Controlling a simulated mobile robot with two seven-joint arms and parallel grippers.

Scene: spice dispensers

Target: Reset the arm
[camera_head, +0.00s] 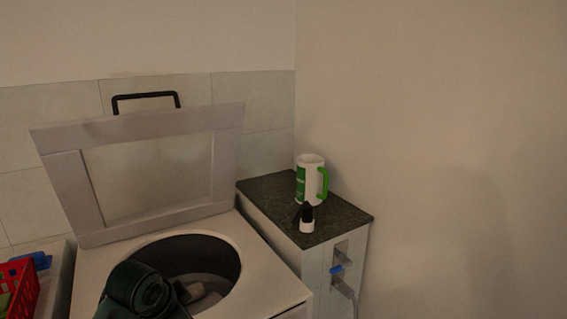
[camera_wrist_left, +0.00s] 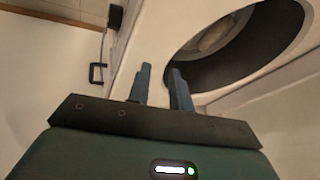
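My left arm (camera_head: 145,291), dark green, shows at the bottom of the head view, in front of the round opening of a white top-loading machine (camera_head: 262,268). My left gripper (camera_wrist_left: 160,78) shows in the left wrist view. Its two blue-grey fingers stand apart with a gap and nothing between them. They are beside the dark round opening (camera_wrist_left: 255,50), over the pale top surface in that view. My left fingers cannot be made out in the head view. My right arm and gripper are not in view.
The machine's framed lid (camera_head: 225,160) stands raised at the back. A dark-topped cabinet (camera_head: 262,190) to the right holds a white mug (camera_head: 311,180) with a green handle and a small black-and-white item (camera_head: 307,222). A red basket (camera_head: 24,285) is at lower left.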

